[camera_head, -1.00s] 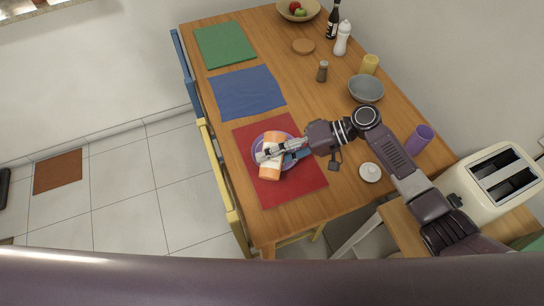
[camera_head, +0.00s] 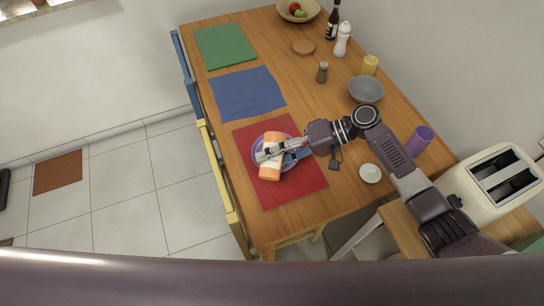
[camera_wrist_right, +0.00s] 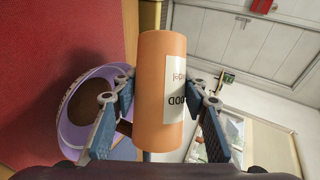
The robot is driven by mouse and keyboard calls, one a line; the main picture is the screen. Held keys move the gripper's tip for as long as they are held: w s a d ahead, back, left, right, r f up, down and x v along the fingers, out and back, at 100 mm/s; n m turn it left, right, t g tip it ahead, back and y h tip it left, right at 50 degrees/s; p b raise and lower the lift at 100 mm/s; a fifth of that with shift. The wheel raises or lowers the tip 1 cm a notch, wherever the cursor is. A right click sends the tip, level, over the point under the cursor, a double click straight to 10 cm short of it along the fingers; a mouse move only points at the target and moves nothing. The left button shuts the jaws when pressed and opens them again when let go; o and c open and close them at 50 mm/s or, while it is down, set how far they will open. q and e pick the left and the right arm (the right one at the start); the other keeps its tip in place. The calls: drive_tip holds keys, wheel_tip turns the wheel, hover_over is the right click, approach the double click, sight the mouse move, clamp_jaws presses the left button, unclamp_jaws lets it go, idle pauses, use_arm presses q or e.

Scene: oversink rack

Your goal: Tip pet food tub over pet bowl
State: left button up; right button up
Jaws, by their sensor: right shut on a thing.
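An orange pet food tub (camera_head: 270,173) with a white label is held on its side above the purple pet bowl (camera_head: 254,148), hiding part of it. In the right wrist view the tub (camera_wrist_right: 157,75) stands between my fingers, and brown content shows inside the bowl (camera_wrist_right: 68,128). The bowl sits on a red placemat (camera_head: 290,192). My right gripper (camera_head: 272,154) is shut on the tub's middle. Whether food is falling from the tub cannot be told. My left gripper is not in view.
A blue placemat (camera_head: 248,93) and a green one (camera_head: 225,45) lie farther along the table. A grey bowl (camera_head: 366,90), a purple cup (camera_head: 420,139), a white round lid-like item (camera_head: 370,173) and a pepper mill (camera_head: 322,72) stand to the right.

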drive_tip(key=shift+w+r+m+g+y, duration=0.15)
drive_tip(key=shift+r+m+g+y, duration=0.15)
drive_tip(key=shift+r+m+g, duration=0.25)
idle(3.1)
idle(0.5)
